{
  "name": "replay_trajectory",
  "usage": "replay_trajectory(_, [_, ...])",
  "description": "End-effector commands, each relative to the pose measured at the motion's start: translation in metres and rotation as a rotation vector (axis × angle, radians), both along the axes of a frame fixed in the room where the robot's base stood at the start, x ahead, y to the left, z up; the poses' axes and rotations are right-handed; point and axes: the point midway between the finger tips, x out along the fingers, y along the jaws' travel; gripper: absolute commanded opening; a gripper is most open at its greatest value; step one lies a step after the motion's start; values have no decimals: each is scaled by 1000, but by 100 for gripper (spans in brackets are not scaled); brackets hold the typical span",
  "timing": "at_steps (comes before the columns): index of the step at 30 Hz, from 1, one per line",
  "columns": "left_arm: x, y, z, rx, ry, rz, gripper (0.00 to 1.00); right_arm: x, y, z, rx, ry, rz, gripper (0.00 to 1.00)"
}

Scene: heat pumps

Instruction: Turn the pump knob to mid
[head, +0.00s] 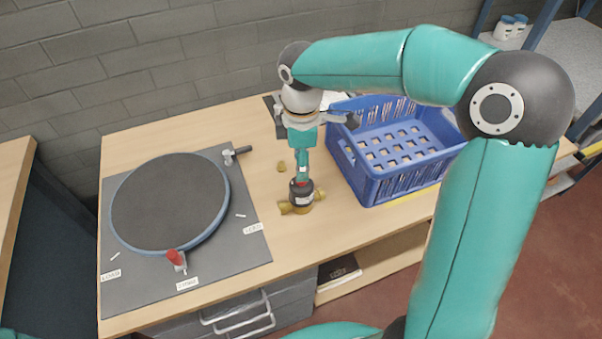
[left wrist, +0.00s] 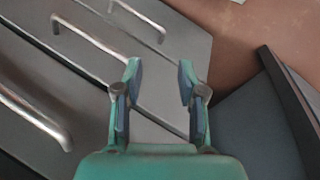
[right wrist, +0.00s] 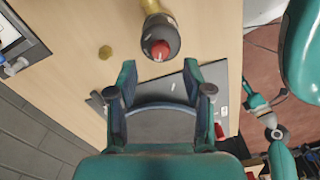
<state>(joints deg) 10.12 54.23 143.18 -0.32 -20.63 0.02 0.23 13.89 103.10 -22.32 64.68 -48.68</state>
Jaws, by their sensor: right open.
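The pump (head: 301,198) is a small dark cylinder with brass fittings, standing on the wooden table, with a red knob (head: 300,183) on top. In the right wrist view the red knob (right wrist: 160,50) faces the camera, just beyond the fingertips. My right gripper (head: 302,173) points down close above the pump; its fingers (right wrist: 159,68) are open with nothing between them. I cannot tell whether they touch the knob. My left gripper (left wrist: 159,66) is open and empty, over grey drawers away from the pump; it is not clear in the head view.
A blue crate (head: 365,185) stands right of the pump. A grey board with a round dark disc (head: 170,205) and a red-tipped lever (head: 175,258) lies to the left. A small brass piece (head: 281,167) lies behind the pump. Drawer handles (left wrist: 105,48) stick out near my left gripper.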

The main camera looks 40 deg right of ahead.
Motion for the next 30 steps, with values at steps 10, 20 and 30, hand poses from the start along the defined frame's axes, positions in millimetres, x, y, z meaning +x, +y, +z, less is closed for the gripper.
replay_trajectory(10, [0,0,-1,0,0,0,40,0,0,-42,1,1,1,51])
replay_trajectory(20, [0,0,-1,0,0,0,40,0,1,-44,0,-1,1,51])
replay_trajectory(30, [0,0,-1,0,0,0,40,1,1,-44,0,-1,1,0])
